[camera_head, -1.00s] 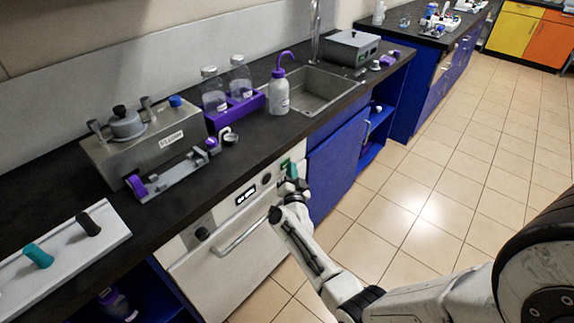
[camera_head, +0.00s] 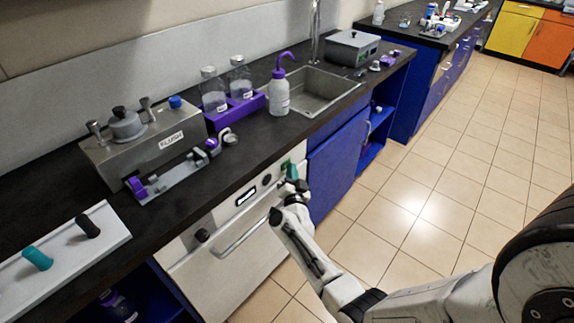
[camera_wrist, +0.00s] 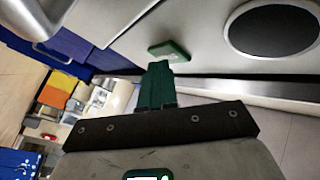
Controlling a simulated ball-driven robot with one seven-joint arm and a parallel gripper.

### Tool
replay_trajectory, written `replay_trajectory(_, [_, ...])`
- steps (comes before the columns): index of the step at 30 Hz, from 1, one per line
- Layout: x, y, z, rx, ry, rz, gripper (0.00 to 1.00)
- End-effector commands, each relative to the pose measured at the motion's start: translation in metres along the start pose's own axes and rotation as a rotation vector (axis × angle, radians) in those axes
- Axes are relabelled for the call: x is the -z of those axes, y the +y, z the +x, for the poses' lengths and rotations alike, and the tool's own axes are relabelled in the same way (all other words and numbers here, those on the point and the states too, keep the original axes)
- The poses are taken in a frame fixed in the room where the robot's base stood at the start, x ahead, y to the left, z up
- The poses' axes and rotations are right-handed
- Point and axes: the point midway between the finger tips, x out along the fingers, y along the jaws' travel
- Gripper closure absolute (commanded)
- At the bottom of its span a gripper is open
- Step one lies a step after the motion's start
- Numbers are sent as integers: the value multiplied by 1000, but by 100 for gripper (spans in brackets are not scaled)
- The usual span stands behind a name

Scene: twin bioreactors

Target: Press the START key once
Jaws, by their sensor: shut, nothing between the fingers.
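A green square key (camera_wrist: 169,50), which I take for the START key though no lettering on it is legible, sits on the pale front panel of the white appliance (camera_head: 230,262). My gripper (camera_wrist: 160,66) is shut and empty, its green fingertips right at the near edge of the key in the wrist view. I cannot tell whether they touch it. In the head view my gripper (camera_head: 293,168) is at the right end of the panel, overlapping the key's place. A dark round knob or window (camera_wrist: 272,27) is to the right of the key.
A small lit display (camera_head: 246,196), a black knob (camera_head: 202,236) and a bar handle (camera_head: 240,238) are on the same appliance front. The dark worktop (camera_head: 245,150) above carries a metal unit labelled FLUSH (camera_head: 150,140). The tiled floor (camera_head: 430,180) is clear to the right.

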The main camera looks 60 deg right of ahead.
Motion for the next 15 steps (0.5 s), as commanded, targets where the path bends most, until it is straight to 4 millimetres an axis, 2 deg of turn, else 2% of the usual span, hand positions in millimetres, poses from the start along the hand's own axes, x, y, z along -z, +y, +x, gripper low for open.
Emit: replay_trajectory(15, [8,7,-9,-3,0,-2,100])
